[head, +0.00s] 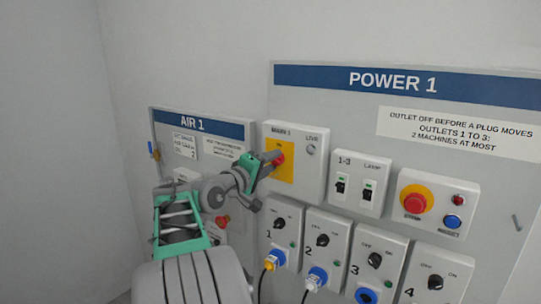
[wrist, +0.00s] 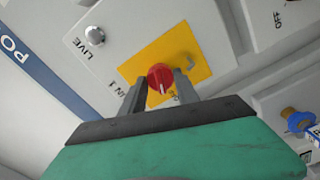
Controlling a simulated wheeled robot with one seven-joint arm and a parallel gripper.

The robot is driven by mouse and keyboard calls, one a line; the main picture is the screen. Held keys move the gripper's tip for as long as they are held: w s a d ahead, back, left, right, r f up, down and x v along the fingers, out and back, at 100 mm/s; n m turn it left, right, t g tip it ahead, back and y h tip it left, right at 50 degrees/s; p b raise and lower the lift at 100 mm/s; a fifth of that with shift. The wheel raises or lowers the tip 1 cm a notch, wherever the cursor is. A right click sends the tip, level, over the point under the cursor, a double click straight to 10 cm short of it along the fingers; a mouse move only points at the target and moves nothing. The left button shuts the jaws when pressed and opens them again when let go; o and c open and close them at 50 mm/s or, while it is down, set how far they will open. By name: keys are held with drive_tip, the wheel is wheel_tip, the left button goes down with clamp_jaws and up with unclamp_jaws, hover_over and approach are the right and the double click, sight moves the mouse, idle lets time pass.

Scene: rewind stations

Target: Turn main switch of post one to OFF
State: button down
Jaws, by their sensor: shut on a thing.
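The main switch is a red rotary knob (head: 280,158) on a yellow plate (head: 286,174) in a white box labelled MAIN 1 (head: 308,180), at the left of the POWER 1 panel. In the wrist view the knob (wrist: 160,76) sits between the two grey fingers of my gripper (wrist: 159,85), and the yellow plate (wrist: 200,60) lies behind it. My gripper (head: 272,160) is shut on the knob. A pale mark on the knob points toward my gripper in the wrist view. The lettering by the knob is partly hidden and too small to read.
A grey LIVE lamp (head: 311,150) sits on the same box. To the right are two breakers (head: 355,189) and a red stop button (head: 414,201). Below are several outlet switches with plugs (head: 274,260). The AIR 1 panel (head: 196,122) is left, partly behind my arm.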

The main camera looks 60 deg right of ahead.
drive_tip(key=shift+n+p, duration=1.7)
drive_tip(key=shift+n, duration=0.3)
drive_tip(key=c, duration=0.9)
unclamp_jaws()
drive_tip(key=shift+f, duration=0.1)
